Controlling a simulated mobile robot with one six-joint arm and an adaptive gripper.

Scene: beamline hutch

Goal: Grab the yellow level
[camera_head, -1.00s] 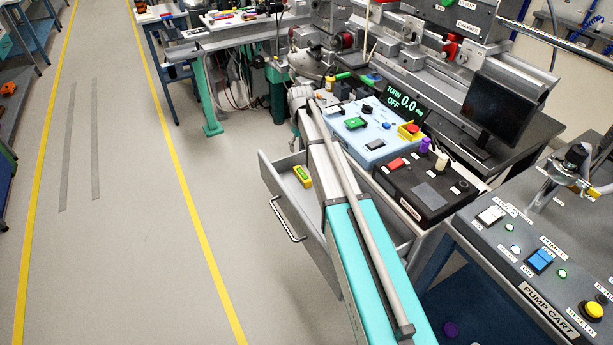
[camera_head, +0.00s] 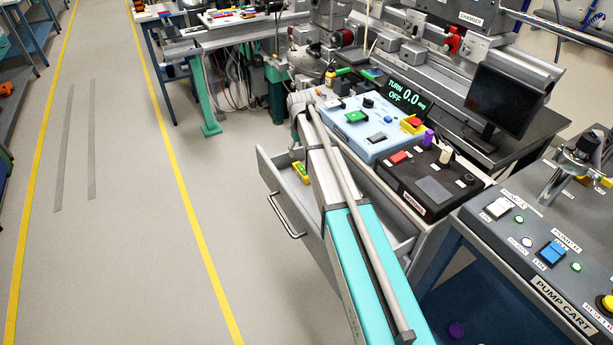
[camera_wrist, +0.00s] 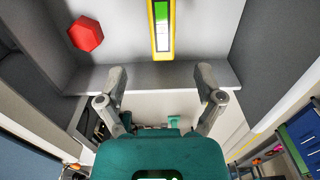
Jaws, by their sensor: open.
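The yellow level (camera_head: 299,172) lies in the open grey drawer (camera_head: 290,205), partly hidden by my arm in the head view. In the wrist view the level (camera_wrist: 161,28) shows at the top centre, yellow with a green and white strip, running up out of the frame. My gripper (camera_wrist: 160,80) is open and empty, its two fingers apart near the drawer's wall. The level lies beyond the fingertips, roughly in line with the gap between them. The gripper's fingers are not clearly visible in the head view.
A red hexagonal object (camera_wrist: 86,34) lies in the drawer left of the level. The drawer walls stand close on both sides. The blue control box (camera_head: 368,128) and black control box (camera_head: 432,178) sit above the drawer. The pump cart (camera_head: 540,265) stands at the right. The floor at left is clear.

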